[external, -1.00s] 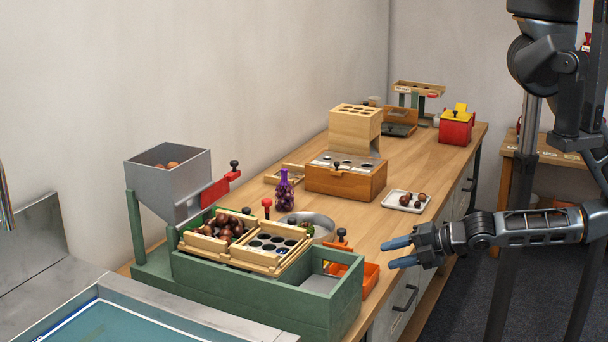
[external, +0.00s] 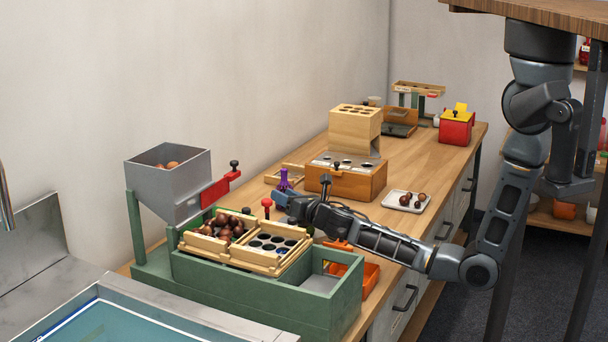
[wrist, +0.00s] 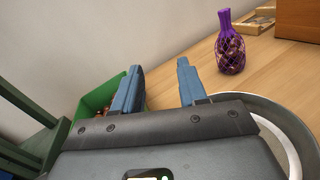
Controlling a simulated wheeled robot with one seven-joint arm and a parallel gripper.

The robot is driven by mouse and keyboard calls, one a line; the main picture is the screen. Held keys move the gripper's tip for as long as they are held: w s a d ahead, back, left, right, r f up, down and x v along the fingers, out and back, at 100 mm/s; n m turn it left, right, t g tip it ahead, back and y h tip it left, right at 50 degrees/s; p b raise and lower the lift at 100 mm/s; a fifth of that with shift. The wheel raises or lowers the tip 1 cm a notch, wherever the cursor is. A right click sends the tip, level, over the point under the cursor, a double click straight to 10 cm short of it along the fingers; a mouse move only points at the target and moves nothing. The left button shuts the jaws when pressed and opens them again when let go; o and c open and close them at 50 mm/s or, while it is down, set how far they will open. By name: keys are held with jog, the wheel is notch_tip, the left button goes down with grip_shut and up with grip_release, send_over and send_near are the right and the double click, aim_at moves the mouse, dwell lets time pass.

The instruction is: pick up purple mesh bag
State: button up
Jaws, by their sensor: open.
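The purple mesh bag (wrist: 230,48) stands upright on the wooden bench, its neck gathered at the top and brown chestnuts showing through the net. In the external view only the upper part of the bag (external: 283,178) shows; my gripper hides the lower part. My gripper (external: 283,197) is low over the bench beside the bag. In the wrist view my gripper (wrist: 160,78) is open and empty, its two blue fingers apart. The bag is to the right of and beyond the right finger, with a gap between them.
A round metal pan (wrist: 292,130) lies under the right side of my gripper. A green bin (wrist: 98,98) is at the left. The green sorting station (external: 250,295) with its chestnut tray is in front, and a wooden box (external: 345,182) stands behind.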

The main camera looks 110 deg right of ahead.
aim_at(285, 176)
jog(key=s+d+m+g+b, duration=0.1)
jog(key=d+g+b, duration=0.1)
jog(key=d, duration=0.4)
jog(key=s+d+f+m+g+b, duration=0.1)
jog(key=s+d+g+b, duration=0.1)
jog(key=d+g, duration=0.2)
jog(key=s+d+f+g+h+b, duration=0.1)
jog(key=s+d+g+b, duration=0.1)
jog(key=d, duration=0.6)
jog(key=shift+s+d+f+m+g+b, duration=0.1)
jog(key=shift+d+f+m+g+b, duration=0.15)
jog(key=shift+m+g+b, duration=0.25)
jog(key=shift+d+r, duration=0.25)
jog(key=shift+d, duration=0.1)
jog(key=shift+c, duration=0.3)
grip_shut()
